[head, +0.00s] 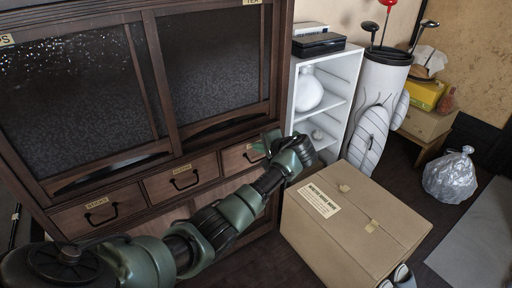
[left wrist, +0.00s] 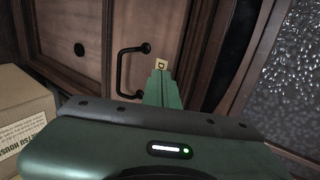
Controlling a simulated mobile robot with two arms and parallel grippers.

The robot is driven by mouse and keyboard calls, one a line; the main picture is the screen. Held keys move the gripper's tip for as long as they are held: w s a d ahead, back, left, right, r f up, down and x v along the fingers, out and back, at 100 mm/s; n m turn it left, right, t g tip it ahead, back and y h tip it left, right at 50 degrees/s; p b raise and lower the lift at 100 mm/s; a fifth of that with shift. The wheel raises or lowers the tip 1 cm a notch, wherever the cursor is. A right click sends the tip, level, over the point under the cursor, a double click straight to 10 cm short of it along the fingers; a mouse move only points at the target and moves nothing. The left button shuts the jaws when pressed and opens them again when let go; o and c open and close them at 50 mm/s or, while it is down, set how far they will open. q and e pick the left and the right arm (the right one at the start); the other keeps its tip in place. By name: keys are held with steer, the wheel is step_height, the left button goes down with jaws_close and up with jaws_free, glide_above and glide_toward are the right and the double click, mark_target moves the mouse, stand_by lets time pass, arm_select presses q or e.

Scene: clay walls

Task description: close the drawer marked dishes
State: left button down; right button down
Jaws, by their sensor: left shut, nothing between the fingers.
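The cabinet's lower row has three drawers. The right one (head: 232,162) is partly hidden behind my left gripper (head: 262,146). In the left wrist view a drawer front (left wrist: 100,32) carries a black bar handle (left wrist: 122,70) and a small tan label showing what looks like a D; the rest of the label is hidden. My left gripper's green fingers (left wrist: 161,76) are shut and empty, their tips close to that label. I cannot tell whether they touch the front. The drawer looks about flush with its neighbours; a small gap cannot be ruled out. My right gripper is out of view.
The left drawer (head: 70,218) and middle drawer (head: 160,189) look shut. A cardboard box (head: 380,215) stands on the floor right of my gripper. Behind it are a white shelf (head: 350,75) and a golf bag (head: 378,95).

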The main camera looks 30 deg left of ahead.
arm_select(q)
steer(key=shift+w+a, duration=0.3)
steer(key=shift+a, duration=0.4)
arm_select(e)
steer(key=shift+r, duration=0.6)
